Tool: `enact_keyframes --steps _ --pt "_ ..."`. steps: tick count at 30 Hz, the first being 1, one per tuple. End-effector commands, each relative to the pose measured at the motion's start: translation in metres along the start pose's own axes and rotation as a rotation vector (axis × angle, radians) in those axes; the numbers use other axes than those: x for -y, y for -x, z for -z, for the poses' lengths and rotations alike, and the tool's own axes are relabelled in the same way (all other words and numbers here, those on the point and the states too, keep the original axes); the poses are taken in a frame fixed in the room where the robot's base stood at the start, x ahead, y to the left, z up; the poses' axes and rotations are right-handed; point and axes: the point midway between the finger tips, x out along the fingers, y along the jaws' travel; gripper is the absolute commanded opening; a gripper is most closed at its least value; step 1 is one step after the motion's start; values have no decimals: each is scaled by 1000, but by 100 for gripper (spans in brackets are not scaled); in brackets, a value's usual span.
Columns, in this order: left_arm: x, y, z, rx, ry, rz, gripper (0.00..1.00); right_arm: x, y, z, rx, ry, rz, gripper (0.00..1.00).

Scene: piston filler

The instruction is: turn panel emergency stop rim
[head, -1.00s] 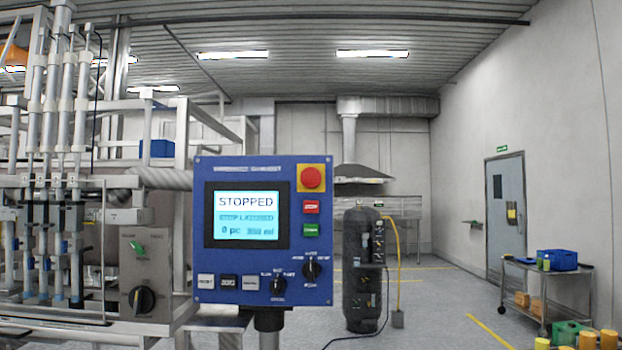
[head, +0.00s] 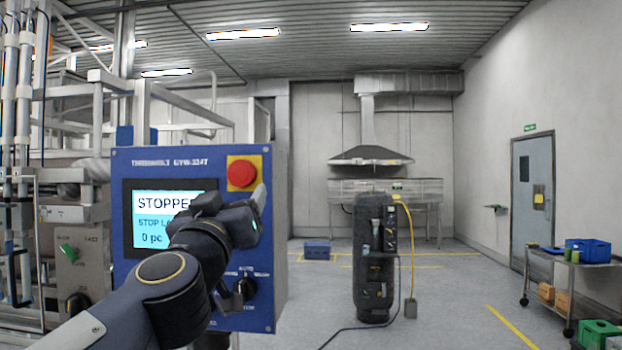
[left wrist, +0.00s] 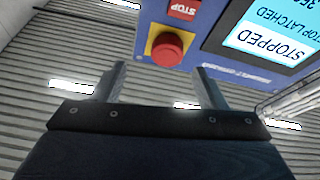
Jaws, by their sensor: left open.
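The red emergency stop button (head: 241,173) sits on a yellow square plate at the upper right of the blue control panel (head: 140,165). In the left wrist view the emergency stop (left wrist: 168,47) shows beyond the fingertips, roughly between them in the picture. My left gripper (head: 259,197) is in front of the panel, just below and right of the button in the head view. Its jaws (left wrist: 160,78) are open and empty, apart from the button as far as I can see. My left forearm and wrist hide part of the screen and the lower panel. My right gripper is not in view.
The panel screen (head: 160,203) reads STOPPED. A black selector knob (head: 245,288) is low on the panel. A dark cylindrical tank (head: 375,260) stands behind to the right, and a cart (head: 560,285) with bins is farther right. The floor between them is open.

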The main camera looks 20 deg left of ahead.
Motion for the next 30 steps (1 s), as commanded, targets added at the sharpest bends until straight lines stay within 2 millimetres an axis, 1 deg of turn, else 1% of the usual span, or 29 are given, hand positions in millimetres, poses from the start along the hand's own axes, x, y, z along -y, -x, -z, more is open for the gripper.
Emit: enact_keyframes --steps 1,3,7,15,18,22,29,30 --pt "5 -5 7 -7 5 30 66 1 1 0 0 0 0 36" --pt "8 -9 10 -8 4 52 66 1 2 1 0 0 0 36" --pt "10 -24 10 -7 4 57 66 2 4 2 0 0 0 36" --pt "12 -67 11 -6 4 55 66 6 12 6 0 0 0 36" --pt "12 -77 11 -8 3 54 66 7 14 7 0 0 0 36" --pt "13 -83 10 -8 2 54 66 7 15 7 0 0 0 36" --pt "13 -84 10 -9 1 54 66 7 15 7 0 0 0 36" --pt "13 -84 10 -9 1 54 64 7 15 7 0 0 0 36"
